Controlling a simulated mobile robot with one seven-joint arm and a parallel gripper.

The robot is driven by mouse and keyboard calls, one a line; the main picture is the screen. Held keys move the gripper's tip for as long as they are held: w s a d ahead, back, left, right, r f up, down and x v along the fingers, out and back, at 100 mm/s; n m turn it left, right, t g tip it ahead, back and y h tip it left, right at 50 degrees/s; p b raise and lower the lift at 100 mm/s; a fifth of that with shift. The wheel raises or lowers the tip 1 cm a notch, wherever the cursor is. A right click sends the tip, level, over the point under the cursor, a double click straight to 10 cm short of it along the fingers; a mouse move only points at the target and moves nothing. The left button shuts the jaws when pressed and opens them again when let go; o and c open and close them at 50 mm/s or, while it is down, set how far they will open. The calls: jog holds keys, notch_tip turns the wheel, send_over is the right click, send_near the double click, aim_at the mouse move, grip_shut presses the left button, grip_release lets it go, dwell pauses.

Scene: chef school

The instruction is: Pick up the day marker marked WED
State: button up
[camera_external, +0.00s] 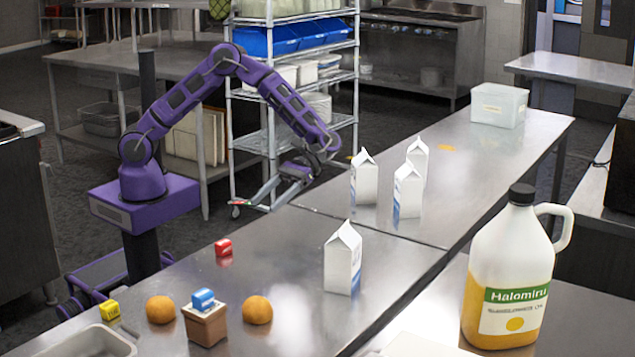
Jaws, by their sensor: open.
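Three small coloured blocks with pale markings look like the day markers; I cannot read WED on any of them. A red block (224,247) lies on the near steel table, left of the milk cartons. A yellow block (109,310) lies at the table's left end, near the metal pan. A blue block (203,298) sits on top of a brown box (205,325). My gripper (262,202) is open and empty, pointing down and left at the table's back edge. In the picture it is above and right of the red block, apart from it.
Two orange-brown round items (257,310) flank the brown box. A white carton (343,259) stands right of the blocks, with more cartons (364,178) behind. A metal pan (85,343) is at front left. A wire rack (292,75) stands behind my arm.

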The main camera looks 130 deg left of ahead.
send_near(225, 241)
jog(key=x, duration=0.4)
jog(key=shift+s+f+b, duration=0.15)
jog(key=shift+f+b, duration=0.2)
jog(key=shift+w+b+x, duration=0.2)
jog(key=shift+b+x, duration=0.1)
jog(key=shift+x, duration=2.75)
jog(key=shift+r, duration=0.1)
grip_shut()
